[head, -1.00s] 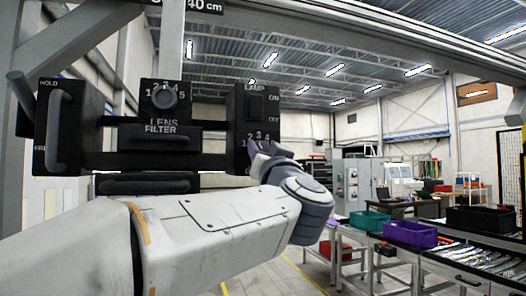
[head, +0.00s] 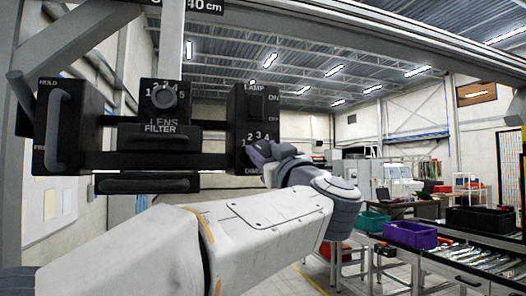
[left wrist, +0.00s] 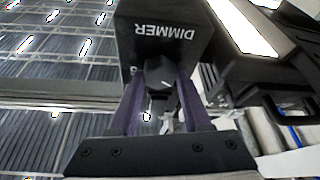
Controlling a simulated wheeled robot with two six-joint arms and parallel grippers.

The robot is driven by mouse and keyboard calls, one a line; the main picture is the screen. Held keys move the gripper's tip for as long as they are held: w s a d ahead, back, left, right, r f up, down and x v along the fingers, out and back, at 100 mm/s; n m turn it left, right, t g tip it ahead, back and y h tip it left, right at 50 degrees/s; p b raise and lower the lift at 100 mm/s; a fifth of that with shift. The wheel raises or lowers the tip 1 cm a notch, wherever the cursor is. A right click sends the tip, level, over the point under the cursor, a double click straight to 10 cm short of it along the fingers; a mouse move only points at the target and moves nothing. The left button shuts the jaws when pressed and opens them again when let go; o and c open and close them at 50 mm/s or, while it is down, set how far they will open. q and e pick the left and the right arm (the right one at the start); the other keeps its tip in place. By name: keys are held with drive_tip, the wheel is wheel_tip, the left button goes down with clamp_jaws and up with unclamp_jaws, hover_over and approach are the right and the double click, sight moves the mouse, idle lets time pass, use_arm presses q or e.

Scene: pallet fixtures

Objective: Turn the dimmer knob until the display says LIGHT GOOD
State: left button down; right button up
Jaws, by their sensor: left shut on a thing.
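The dimmer knob (left wrist: 158,71) shows in the left wrist view as a dark knob with a light pointer line, under the upside-down word DIMMER. My left gripper (left wrist: 159,90) is shut on it, with one purple finger on each side. In the head view my left gripper (head: 264,154) is at the lower front of the black lamp box (head: 254,104), which has a LAMP switch above and a numbered dimmer scale below. The knob is hidden there behind the fingers. No display with readable light text shows. My right gripper is not in view.
Left of the lamp box are a LENS FILTER unit (head: 160,137) with its own numbered knob (head: 163,96) and a black box with a handle (head: 58,132). A metal beam crosses above. A table with a purple bin (head: 409,235) stands at the right.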

use_arm(q)
drive_tip(key=shift+n, duration=0.5)
drive_tip(key=shift+c, duration=1.8)
unclamp_jaws()
drive_tip(key=b+v, duration=0.4)
drive_tip(key=v, duration=0.6)
drive_tip(key=shift+s+d+b, duration=0.2)
drive_tip(key=shift+b, duration=0.15)
drive_tip(key=shift+f, duration=0.1)
